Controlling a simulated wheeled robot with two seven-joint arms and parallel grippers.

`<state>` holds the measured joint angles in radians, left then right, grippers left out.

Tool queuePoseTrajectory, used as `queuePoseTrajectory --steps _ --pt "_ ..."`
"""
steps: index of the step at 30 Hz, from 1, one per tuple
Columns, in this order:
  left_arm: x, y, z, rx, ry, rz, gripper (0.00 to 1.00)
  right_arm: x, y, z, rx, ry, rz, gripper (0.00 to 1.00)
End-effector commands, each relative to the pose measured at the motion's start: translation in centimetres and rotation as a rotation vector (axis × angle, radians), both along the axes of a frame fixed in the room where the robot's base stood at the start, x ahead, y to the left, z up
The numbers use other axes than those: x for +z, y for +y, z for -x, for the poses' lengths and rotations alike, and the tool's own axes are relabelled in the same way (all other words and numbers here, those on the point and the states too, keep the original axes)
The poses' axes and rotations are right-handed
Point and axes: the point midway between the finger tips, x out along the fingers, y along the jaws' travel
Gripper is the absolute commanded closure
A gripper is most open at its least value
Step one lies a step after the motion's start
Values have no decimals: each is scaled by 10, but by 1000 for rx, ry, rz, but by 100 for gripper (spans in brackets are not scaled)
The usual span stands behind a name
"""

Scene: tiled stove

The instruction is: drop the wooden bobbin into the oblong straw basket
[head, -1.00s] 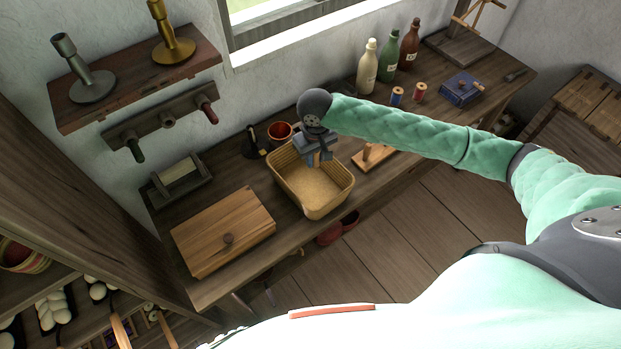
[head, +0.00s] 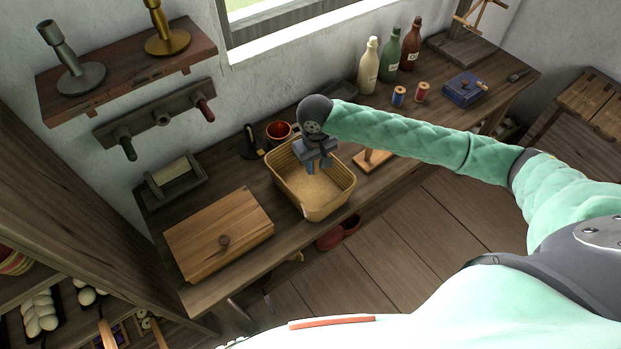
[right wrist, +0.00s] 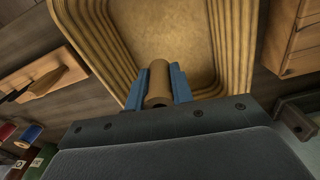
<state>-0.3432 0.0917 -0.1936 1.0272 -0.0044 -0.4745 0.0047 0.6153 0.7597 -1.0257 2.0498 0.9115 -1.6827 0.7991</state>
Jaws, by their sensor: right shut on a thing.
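The oblong straw basket (head: 325,208) stands on the wooden bench, open at the top, its inner floor bare where it shows. My right gripper (head: 318,165) is over the far part of the basket opening. In the right wrist view the gripper (right wrist: 164,85) is shut on the wooden bobbin (right wrist: 158,76), a plain light-brown cylinder held between the two blue fingers. The basket (right wrist: 110,60) fills the background beyond it there. The bobbin is not clearly visible in the head view. My left gripper is not in view.
A lidded wooden box (head: 220,235) stands left of the basket. A red-brown cup (head: 279,132) is behind it, and a wooden stand (head: 375,160) is to its right. Thread spools (head: 399,97), bottles (head: 389,58) and a blue box (head: 464,90) stand farther right.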

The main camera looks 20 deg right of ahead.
Motion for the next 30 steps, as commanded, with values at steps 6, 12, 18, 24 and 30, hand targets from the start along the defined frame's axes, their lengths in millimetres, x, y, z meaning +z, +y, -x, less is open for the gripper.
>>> queuePoseTrajectory --steps 6,12,18,24,30 --pt "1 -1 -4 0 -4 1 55 -1 0 0 0 0 0 100" --pt "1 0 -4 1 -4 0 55 -1 0 0 0 0 0 71" --pt "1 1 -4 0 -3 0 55 -1 0 0 0 0 0 52" --pt "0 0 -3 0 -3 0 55 0 0 0 0 0 0 52" --pt "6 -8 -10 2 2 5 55 17 0 -1 0 -4 -2 52"
